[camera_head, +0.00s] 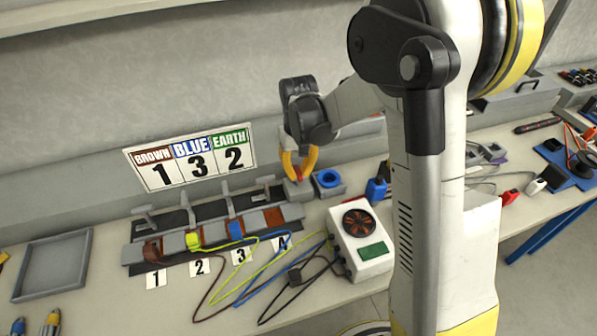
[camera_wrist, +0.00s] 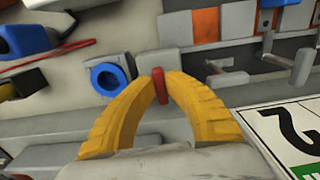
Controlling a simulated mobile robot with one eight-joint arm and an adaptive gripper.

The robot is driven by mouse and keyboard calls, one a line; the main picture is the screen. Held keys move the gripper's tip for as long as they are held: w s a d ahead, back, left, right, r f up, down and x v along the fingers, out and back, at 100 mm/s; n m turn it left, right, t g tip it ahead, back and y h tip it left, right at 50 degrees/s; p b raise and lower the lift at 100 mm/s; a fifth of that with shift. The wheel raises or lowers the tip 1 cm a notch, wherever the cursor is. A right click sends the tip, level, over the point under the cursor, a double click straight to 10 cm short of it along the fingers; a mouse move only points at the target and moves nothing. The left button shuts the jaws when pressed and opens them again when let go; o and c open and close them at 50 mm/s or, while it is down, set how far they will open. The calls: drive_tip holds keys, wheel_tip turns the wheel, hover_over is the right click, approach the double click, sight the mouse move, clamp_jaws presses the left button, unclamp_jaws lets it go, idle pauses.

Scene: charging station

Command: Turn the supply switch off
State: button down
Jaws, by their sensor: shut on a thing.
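The supply switch appears to be a small grey box (camera_head: 299,191) with a red lever, at the back of the bench beside the blue round socket. The red lever (camera_wrist: 160,86) stands between my fingertips in the wrist view. My gripper (camera_head: 299,172) has yellow curved fingers, reaches down from above and is shut on this lever. It also shows in the wrist view (camera_wrist: 160,80). The fingers partly hide the lever, and its exact tilt is hard to tell.
A blue round socket (camera_head: 328,178) sits just right of the switch. A clamp rack (camera_head: 180,222) with coloured wires lies to the left. A white box with a fan (camera_head: 362,250) stands in front. A numbered sign (camera_head: 190,163) leans behind. A grey tray (camera_head: 53,265) lies far left.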

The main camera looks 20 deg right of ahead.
sight(299, 173)
drive_tip(key=c, duration=1.4)
unclamp_jaws()
drive_tip(key=shift+r, duration=0.1)
wheel_tip(299, 173, up, 12)
drive_tip(key=shift+f, duration=0.1)
drive_tip(key=shift+s, duration=0.1)
drive_tip(key=s+r+t, duration=0.1)
drive_tip(key=s+t, duration=0.1)
drive_tip(key=s, duration=0.4)
drive_tip(key=s+r+t, duration=0.1)
drive_tip(key=s+t, duration=0.1)
drive_tip(key=s, duration=0.5)
drive_tip(key=s+r+t, duration=0.2)
drive_tip(key=s+t, duration=0.1)
drive_tip(key=s, duration=0.3)
drive_tip(key=shift+s+r, duration=0.1)
drive_tip(key=shift+s, duration=0.1)
